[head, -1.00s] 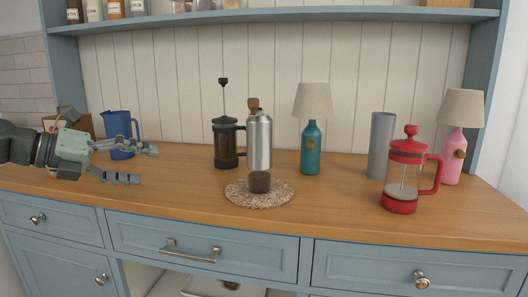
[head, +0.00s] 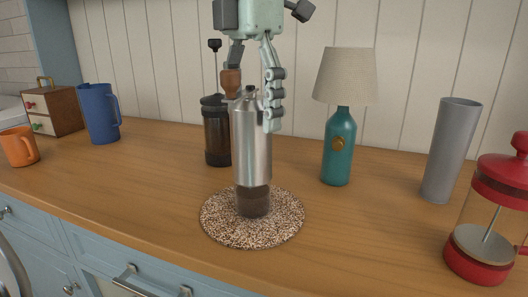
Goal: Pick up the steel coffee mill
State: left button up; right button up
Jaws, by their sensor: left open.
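The steel coffee mill (head: 252,145) stands upright on a round speckled mat (head: 222,235) near the middle of the counter. It has a shiny steel body, a dark lower part and a brown wooden knob (head: 231,82) at the top left. My left gripper (head: 253,98) is above it, pointing down, with its fingers apart. One finger comes down along the right of the mill's top and the other is at the left, partly behind the knob. Whether the fingers touch the mill cannot be told. My right gripper is not in view.
A black French press (head: 215,135) stands close behind the mill. A teal lamp (head: 339,145), a grey cylinder (head: 450,150) and a red French press (head: 485,220) stand to the right. A blue pitcher (head: 98,115), an orange mug (head: 19,147) and a small wooden box (head: 52,108) are at the left.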

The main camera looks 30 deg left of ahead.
aim_at(250, 148)
pick_arm(q)
notch_tip(250, 148, down, 7)
jog(key=shift+s+a+r, duration=0.15)
jog(key=shift+r, duration=0.1)
jog(key=c, duration=1.3)
jog(key=shift+c, duration=0.2)
